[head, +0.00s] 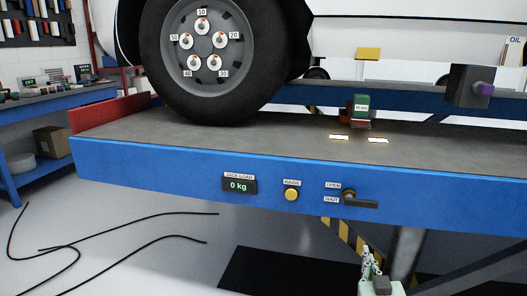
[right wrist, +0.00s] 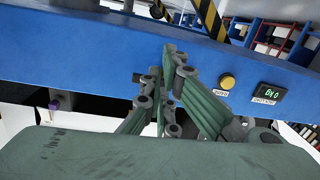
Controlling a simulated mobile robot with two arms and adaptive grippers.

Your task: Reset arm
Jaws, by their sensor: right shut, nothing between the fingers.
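My right gripper (head: 367,254) shows at the bottom of the head view, in front of and below the blue platform edge. It points up, with its fingers shut and empty. In the right wrist view its closed green fingers (right wrist: 172,62) stand in front of the blue beam. A dark lever (head: 362,203) on the platform front lies almost level, its handle to the right, beside OPEN and SHUT labels. The gripper is below the lever and apart from it in the head view. My left gripper is not in view.
A yellow button (head: 291,194) and a display reading 0 kg (head: 239,186) sit left of the lever. A wheel (head: 205,55) stands on the platform (head: 290,145). A green and red jack-like device (head: 360,109) is behind. Black cables (head: 120,240) lie on the floor.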

